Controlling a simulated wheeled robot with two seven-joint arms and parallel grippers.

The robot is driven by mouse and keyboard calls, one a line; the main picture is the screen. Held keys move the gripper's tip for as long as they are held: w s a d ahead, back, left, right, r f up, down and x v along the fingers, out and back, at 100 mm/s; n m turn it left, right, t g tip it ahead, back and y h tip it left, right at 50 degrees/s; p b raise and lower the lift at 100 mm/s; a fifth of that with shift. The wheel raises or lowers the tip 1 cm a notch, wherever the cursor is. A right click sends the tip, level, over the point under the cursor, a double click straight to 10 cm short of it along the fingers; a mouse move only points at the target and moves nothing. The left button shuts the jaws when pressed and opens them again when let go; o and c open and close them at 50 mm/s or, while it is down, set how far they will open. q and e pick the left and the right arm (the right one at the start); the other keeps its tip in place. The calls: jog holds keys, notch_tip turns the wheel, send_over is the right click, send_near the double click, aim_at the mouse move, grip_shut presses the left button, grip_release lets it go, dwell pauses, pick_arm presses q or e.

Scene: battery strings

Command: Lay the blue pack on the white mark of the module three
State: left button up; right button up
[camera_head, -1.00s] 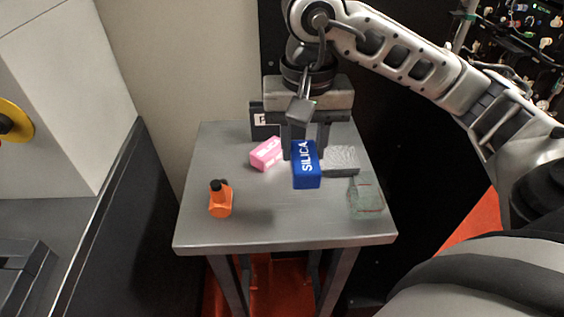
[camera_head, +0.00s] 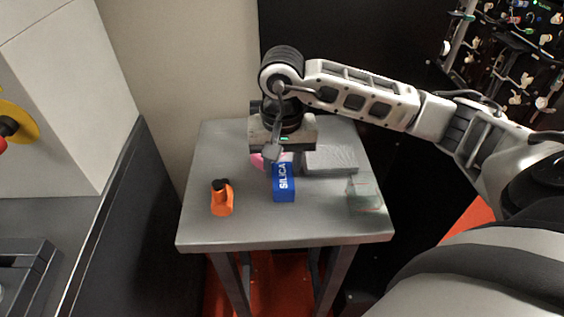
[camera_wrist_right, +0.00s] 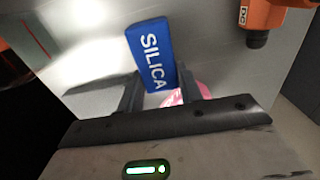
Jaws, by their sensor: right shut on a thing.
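The blue pack (camera_head: 284,185), with white SILICA lettering, is over the middle of the small grey table (camera_head: 300,228). My right gripper (camera_head: 282,162) is above it and shut on it. In the right wrist view the pack (camera_wrist_right: 152,55) sits between the two dark fingers of the gripper (camera_wrist_right: 160,88). I cannot tell whether the pack touches the tabletop. I cannot make out module three or its white mark in these frames. My left gripper is not in view.
A pink pack (camera_head: 257,160) is partly hidden behind my right gripper. A grey block (camera_head: 332,159) and a clear greenish box (camera_head: 364,195) are on the right side of the table. An orange bottle (camera_head: 221,198) stands at the left. The table's front is clear.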

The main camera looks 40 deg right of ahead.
aim_at(282, 167)
jog(key=shift+f, duration=0.2)
jog(key=o, duration=1)
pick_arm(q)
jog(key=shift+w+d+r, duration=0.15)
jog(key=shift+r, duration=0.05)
pick_arm(e)
jog(key=shift+r, duration=0.55)
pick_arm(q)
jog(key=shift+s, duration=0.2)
pick_arm(e)
notch_tip(282, 167, up, 11)
jog(key=shift+r, duration=0.2)
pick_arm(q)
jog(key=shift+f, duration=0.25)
